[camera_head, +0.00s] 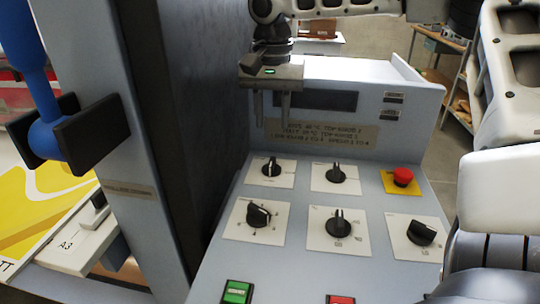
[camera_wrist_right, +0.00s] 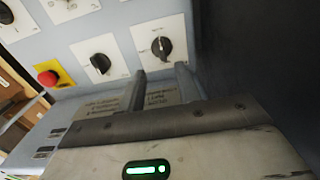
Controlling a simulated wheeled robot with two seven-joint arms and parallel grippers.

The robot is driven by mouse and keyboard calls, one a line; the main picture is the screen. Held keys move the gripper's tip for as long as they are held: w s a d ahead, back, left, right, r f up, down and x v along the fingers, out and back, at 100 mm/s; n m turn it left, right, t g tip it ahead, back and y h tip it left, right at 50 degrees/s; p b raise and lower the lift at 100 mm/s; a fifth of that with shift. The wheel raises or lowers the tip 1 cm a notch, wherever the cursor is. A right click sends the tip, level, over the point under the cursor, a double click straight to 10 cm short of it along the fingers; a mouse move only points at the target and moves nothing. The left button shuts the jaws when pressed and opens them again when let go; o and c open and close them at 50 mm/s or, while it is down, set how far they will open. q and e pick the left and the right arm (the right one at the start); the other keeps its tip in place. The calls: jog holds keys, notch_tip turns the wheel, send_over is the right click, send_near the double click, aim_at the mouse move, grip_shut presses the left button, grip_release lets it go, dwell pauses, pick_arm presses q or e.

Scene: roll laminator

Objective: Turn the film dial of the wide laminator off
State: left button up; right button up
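The wide laminator's sloping grey control panel (camera_head: 303,262) carries several black dials on white plates. They include an upper left dial (camera_head: 271,168), an upper middle dial (camera_head: 335,174), a lower left dial (camera_head: 258,215), a lower middle dial (camera_head: 338,224) and a lower right dial (camera_head: 421,233). I cannot read which one is the film dial. My right gripper (camera_head: 271,118) is open and empty, above and behind the upper left dial. In the wrist view its parted fingers (camera_wrist_right: 160,82) point toward that dial (camera_wrist_right: 161,47), apart from it.
A red stop button (camera_head: 402,176) sits on a yellow plate right of the upper dials. Green (camera_head: 237,291) and red (camera_head: 340,299) buttons are at the panel's front. A tall dark side wall (camera_head: 190,100) borders the panel on the left. A dark display (camera_head: 315,101) stands behind.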

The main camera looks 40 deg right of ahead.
aim_at(271, 163)
notch_tip(271, 163, down, 10)
jog(key=shift+w+f, duration=0.1)
dwell(0.4)
grip_shut()
